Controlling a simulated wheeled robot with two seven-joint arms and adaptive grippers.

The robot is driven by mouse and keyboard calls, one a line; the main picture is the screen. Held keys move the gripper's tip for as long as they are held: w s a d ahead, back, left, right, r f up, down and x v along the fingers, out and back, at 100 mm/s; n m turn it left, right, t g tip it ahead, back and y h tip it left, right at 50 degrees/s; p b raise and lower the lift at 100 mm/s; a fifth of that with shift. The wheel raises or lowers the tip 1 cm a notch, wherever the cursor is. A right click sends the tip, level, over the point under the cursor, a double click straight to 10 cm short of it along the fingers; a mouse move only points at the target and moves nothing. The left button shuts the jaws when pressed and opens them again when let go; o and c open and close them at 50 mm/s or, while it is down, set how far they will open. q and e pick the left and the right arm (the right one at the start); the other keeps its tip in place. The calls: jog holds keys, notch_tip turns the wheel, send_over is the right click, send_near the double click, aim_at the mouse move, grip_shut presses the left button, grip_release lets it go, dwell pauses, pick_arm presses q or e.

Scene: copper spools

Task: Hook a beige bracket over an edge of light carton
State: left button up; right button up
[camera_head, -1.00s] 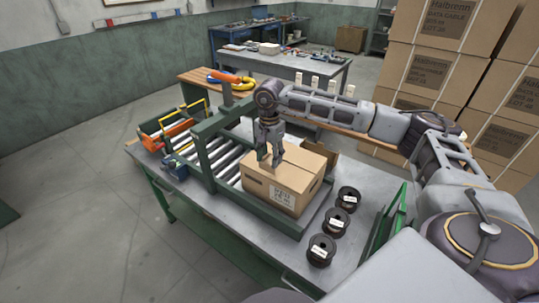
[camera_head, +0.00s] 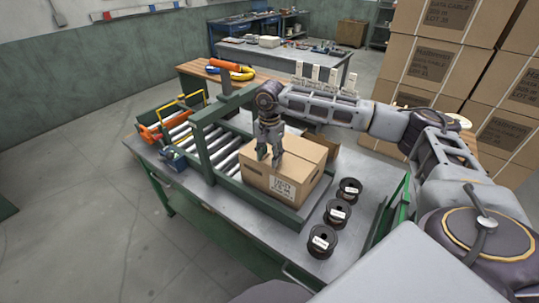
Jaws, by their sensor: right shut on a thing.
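A light brown carton (camera_head: 285,178) with a printed label sits at the near end of the roller conveyor in the head view. My right gripper (camera_head: 269,157) points down over the carton's top, toward its left side, and is shut. The beige bracket it is shut on is hardly visible between the fingers. I cannot tell whether the bracket touches the carton's edge. Several upright pale beige pieces (camera_head: 315,73) stand behind my right arm. My left gripper is not in view.
Several black spools, such as this one (camera_head: 322,241), stand on the grey bench right of the carton. The green conveyor frame (camera_head: 205,150) rises left of my gripper. Stacked large cartons (camera_head: 425,62) fill the right background.

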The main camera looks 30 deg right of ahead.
jog(key=shift+f+b, duration=0.3)
jog(key=shift+f, duration=0.2)
jog(key=o, duration=0.9)
jog(key=shift+r, duration=0.15)
notch_tip(320, 180, up, 12)
jog(key=shift+f, duration=0.15)
dwell(0.4)
jog(key=shift+f, duration=0.1)
dwell(0.9)
